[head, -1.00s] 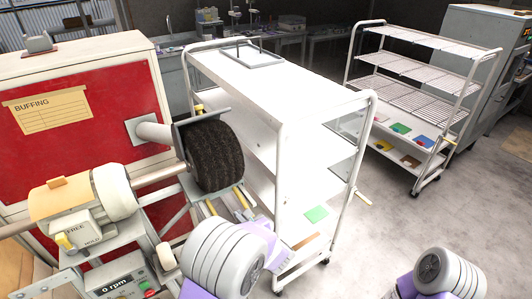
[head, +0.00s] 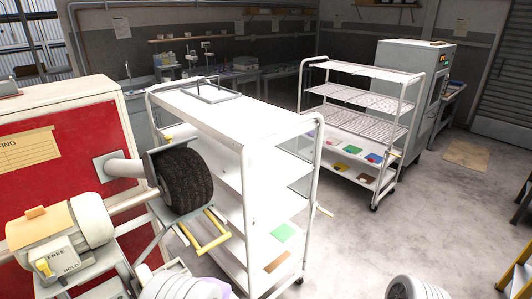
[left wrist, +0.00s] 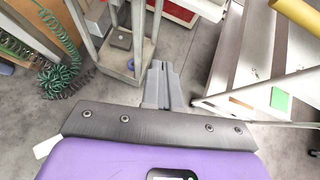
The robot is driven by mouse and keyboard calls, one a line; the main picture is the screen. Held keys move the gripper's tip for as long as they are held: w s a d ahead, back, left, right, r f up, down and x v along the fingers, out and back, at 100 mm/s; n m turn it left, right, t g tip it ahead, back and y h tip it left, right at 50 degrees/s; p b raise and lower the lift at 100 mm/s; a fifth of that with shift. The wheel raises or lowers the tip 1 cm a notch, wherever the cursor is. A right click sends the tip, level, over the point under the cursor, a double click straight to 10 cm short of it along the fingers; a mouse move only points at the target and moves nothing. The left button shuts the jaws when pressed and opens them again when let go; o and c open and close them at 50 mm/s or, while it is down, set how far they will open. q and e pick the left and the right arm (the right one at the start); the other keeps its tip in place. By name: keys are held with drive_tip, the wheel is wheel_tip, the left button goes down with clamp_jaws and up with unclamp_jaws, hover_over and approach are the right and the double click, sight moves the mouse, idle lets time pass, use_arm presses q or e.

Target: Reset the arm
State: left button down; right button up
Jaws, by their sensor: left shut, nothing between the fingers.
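My left gripper (left wrist: 163,70) shows in the left wrist view with its two grey fingers together and nothing between them. It points over the grey floor, between a machine stand's base plate (left wrist: 120,62) and the white shelf cart. In the head view only rounded parts of my arms show at the bottom edge, one left of centre and one right of centre. Neither gripper's fingers show there. The buffing brush (head: 183,180) is a dark bristled wheel on the red buffing machine (head: 70,150). No held object is in view.
A white shelf cart (head: 225,115) stands right of the brush, with green and brown pads low down. A second wire-shelf cart (head: 360,97) stands behind right. A green coiled hose (left wrist: 60,75) lies left in the wrist view. Open floor (head: 400,225) lies at right.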

use_arm(q)
drive_tip(key=s+d+f+n+g+h, duration=0.3)
drive_tip(key=s+f+n+g+h, duration=0.35)
drive_tip(key=s+f, duration=0.75)
drive_tip(key=s+d+f+n+h+b, duration=0.1)
drive_tip(key=s+d+f+n+h, duration=0.1)
drive_tip(key=n, duration=0.8)
drive_tip(key=s+d+f+n+t+h, duration=0.1)
drive_tip(key=s+d+f+n+h, duration=0.2)
drive_tip(key=n, duration=0.7)
drive_tip(key=s+d+h, duration=0.1)
drive_tip(key=s+d, duration=0.1)
drive_tip(key=shift+s+d+f+b, duration=0.2)
drive_tip(key=shift+s+d+b, duration=0.05)
drive_tip(key=shift+d+b, duration=0.15)
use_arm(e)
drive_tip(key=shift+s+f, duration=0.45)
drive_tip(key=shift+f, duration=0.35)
use_arm(q)
drive_tip(key=shift+n, duration=0.25)
